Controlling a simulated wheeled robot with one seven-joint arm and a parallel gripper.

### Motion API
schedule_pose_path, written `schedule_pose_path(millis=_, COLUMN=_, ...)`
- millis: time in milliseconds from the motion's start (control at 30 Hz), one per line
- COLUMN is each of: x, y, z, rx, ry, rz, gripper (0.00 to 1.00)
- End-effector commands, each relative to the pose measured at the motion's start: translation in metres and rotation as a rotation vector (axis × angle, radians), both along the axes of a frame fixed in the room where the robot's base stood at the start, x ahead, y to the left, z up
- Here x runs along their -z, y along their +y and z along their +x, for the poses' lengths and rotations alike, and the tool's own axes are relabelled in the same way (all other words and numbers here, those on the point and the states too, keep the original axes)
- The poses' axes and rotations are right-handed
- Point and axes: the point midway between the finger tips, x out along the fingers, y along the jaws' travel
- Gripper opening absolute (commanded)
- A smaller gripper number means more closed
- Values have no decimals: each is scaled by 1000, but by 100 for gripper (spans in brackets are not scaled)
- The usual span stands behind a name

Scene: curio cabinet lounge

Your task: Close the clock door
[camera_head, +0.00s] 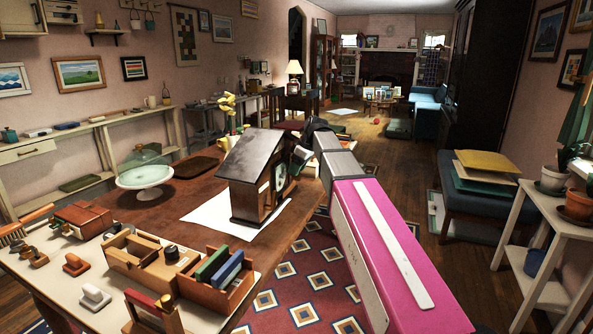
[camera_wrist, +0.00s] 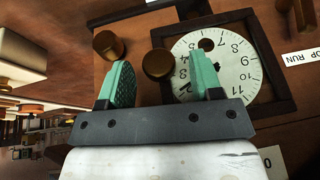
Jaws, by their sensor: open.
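The clock (camera_head: 243,192) is a small wooden house shape with a dark sloped roof, standing on the long table. Its pale dial (camera_head: 280,174) faces right, towards my arm. In the wrist view the dial (camera_wrist: 245,70) appears turned, inside a dark square frame (camera_wrist: 267,50). I cannot tell how far the door stands from the clock body. My gripper (camera_wrist: 162,72) is open with green pads, in front of the clock front. A round brown knob (camera_wrist: 158,63) appears between the fingers; contact is unclear. Another knob (camera_wrist: 107,44) is beyond the left finger.
A white sheet (camera_head: 215,214) lies under the clock. A glass-domed cake stand (camera_head: 145,176) is behind left. Wooden boxes and tools, including an organizer (camera_head: 215,290), crowd the near table. Patterned rug (camera_head: 300,290) covers the floor right of the table. A plant stand (camera_head: 545,290) is at far right.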

Motion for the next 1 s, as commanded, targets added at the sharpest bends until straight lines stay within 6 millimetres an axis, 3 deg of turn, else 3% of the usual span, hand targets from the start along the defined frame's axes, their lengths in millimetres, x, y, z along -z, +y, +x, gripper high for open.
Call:
schedule_pose_path(millis=533, x=-81, y=-33, z=-5, rx=0, ry=-2, rz=1, gripper=59)
schedule_pose_path(millis=700, x=-92, y=-38, z=-6, rx=-1, ry=-1, rz=1, gripper=59)
schedule_pose_path(millis=1000, x=-94, y=-39, z=-7, rx=-1, ry=0, rz=1, gripper=59)
